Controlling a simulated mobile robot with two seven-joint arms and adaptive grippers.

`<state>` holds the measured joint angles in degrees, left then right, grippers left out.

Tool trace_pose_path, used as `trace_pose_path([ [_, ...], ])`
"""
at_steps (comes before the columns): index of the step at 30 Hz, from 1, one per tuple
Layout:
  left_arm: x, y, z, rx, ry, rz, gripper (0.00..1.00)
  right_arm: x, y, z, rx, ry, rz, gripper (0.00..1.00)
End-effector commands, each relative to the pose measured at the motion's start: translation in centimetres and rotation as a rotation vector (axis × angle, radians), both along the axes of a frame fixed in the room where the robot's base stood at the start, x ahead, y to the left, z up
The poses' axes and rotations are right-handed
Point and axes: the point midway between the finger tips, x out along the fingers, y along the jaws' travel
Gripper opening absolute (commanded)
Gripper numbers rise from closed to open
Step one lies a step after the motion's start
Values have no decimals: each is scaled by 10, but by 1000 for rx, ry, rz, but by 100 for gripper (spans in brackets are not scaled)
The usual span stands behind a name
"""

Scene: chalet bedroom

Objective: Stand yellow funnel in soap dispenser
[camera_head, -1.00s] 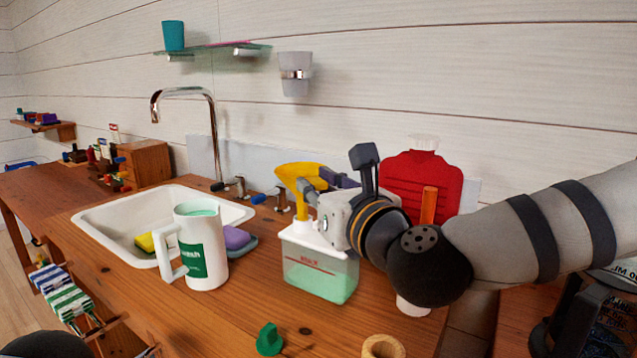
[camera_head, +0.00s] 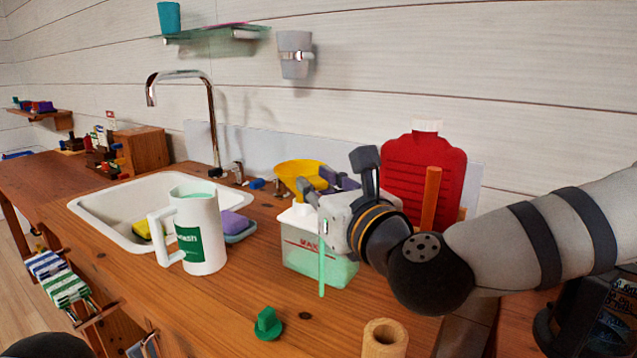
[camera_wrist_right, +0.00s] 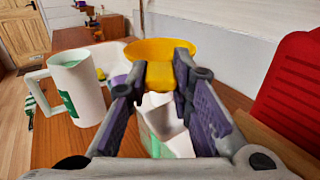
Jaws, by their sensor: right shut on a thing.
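The yellow funnel (camera_head: 301,173) is upright, wide mouth up, over the white neck of the soap dispenser (camera_head: 305,257). The dispenser is a clear box with pale green liquid and red print, standing on the wooden counter. My right gripper (camera_head: 330,184) is shut on the funnel from the right. In the right wrist view the funnel (camera_wrist_right: 160,50) sits between the fingertips (camera_wrist_right: 160,72), above the dispenser (camera_wrist_right: 165,125). The funnel's lower spout is hidden, so I cannot tell how deep it sits in the neck. My left gripper is not in view.
A white mug (camera_head: 195,232) stands left of the dispenser, by the sink (camera_head: 105,205). A purple sponge (camera_head: 236,223) lies between them. A red bottle (camera_head: 420,180) is behind my right wrist.

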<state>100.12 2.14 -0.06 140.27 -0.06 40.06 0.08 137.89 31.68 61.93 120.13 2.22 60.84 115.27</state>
Motion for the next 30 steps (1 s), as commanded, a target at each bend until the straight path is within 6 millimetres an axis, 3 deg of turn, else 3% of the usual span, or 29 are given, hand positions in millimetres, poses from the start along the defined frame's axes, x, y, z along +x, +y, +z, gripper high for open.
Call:
trace_pose_path([
  [5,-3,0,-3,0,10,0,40,0,0,-8,0,3,0,2],
  [6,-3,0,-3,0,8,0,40,0,0,-6,0,1,0,28],
  [9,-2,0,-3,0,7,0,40,0,0,-6,0,1,-1,44],
  [18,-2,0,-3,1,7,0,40,-3,-2,-6,0,2,-1,44],
  [27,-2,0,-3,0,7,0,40,-57,-22,-5,1,3,1,44],
  [30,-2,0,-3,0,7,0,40,-67,-26,-4,1,1,0,44],
])
